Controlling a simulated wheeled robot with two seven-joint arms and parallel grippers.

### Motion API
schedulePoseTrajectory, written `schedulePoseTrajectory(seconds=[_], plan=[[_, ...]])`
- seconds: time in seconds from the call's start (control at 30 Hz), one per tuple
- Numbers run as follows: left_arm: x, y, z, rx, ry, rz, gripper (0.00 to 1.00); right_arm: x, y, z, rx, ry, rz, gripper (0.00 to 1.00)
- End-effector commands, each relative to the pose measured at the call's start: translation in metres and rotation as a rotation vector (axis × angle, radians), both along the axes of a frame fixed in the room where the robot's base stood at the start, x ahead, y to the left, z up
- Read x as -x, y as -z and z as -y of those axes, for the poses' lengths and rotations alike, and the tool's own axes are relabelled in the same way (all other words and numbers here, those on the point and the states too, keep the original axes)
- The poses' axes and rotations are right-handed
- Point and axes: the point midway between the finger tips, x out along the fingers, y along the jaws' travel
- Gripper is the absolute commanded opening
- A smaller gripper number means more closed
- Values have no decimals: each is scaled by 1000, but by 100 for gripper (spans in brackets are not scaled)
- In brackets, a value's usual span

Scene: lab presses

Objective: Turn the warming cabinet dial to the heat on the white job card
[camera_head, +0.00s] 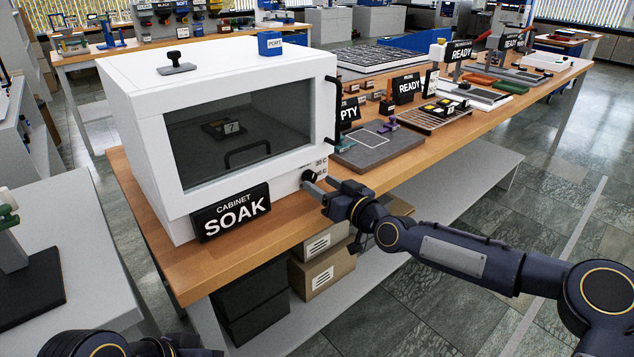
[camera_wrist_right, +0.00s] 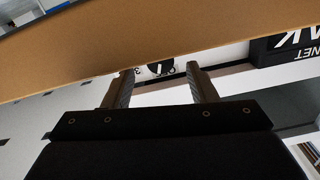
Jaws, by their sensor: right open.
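The white warming cabinet (camera_head: 130,130) stands on the wooden bench with a dark window and a "CABINET SOAK" sign (camera_head: 232,211). Its small black dial (camera_head: 309,176) is low on the front, right of the sign. In the right wrist view the dial (camera_wrist_right: 160,68) shows between the fingertips; its setting is too small to read. My right gripper (camera_head: 320,183) is open in front of the dial; the wrist view shows its fingers (camera_wrist_right: 158,76) apart with the dial between or just beyond them. I cannot tell whether they touch it. I cannot make out the white job card.
A grey board (camera_head: 372,150) lies right of the cabinet, with several signs and trays further along the bench. A black handle (camera_head: 330,110) stands out from the cabinet's right edge. Cardboard boxes (camera_head: 322,270) sit below the bench. My left arm shows at the bottom left.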

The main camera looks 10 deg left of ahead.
Motion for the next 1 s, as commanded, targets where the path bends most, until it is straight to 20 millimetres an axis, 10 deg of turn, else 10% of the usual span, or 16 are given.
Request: schedulePoseTrajectory(seconds=[1.0], plan=[[0, -4, 0, 0, 0, 0, 36, 54, 11, 56, 217, -11, 3, 52]])
